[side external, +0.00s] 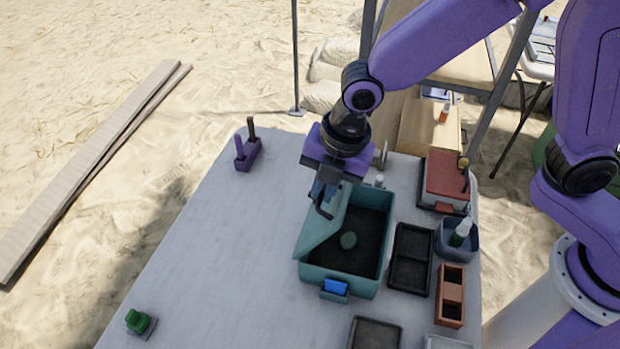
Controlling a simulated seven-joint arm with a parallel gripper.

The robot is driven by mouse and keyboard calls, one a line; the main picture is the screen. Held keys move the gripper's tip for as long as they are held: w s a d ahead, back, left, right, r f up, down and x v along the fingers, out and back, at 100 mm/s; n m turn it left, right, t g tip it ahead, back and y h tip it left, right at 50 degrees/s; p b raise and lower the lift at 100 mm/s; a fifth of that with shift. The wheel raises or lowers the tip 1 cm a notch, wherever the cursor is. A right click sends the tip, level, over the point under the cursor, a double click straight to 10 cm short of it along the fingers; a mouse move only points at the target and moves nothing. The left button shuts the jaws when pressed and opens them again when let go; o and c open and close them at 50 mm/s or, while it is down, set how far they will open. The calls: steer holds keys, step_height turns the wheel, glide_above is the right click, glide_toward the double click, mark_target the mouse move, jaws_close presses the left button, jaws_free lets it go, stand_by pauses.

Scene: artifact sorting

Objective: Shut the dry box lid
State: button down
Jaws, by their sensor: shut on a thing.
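The teal dry box (351,288) stands on the table with a dark inside and a blue latch (335,286) on its near side. Its lid (318,236) is partly open, tilted up along the box's left side. The fingertips are small and partly hidden, so the exact grip is unclear.
Right of the box are a black tray (398,285), a brown divided tray (451,283), a grey-blue bin with a bottle (461,231) and a red-lidded box (447,173). A purple holder (248,153) stands at the back left, a green object (138,320) at the front left. The table's left side is mostly clear.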

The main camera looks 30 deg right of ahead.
steer(key=s+d+f, duration=0.4)
steer(key=s+d, duration=0.1)
steer(key=s, duration=0.1)
steer(key=shift+d, duration=0.4)
steer(key=c, duration=1.8)
jaws_free()
steer(key=shift+s+d+f, duration=0.15)
steer(key=shift+d+f, duration=0.1)
steer(key=o, duration=0.6)
steer(key=shift+a, duration=0.1)
steer(key=shift+r, duration=0.1)
step_height(320, 180, up, 17)
steer(key=s+d, duration=0.2)
steer(key=shift+d, duration=0.15)
